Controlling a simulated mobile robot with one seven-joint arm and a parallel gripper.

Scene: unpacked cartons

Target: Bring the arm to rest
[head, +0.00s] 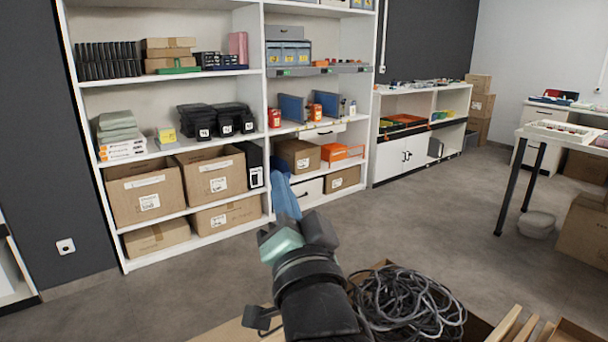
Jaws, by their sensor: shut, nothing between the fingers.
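My gripper (290,232) is at the end of my dark arm, which rises from the bottom middle of the head view. The gripper points away from me towards the white shelf unit (265,165). It is shut and nothing shows in it. Part of my arm covers the left edge of an open carton.
An open carton with coiled grey cable (405,303) is just right of my arm. Wooden pieces (515,325) stand beside it. A table (565,133) with dark legs and a carton (585,232) are at right. The grey floor (430,220) between is clear.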

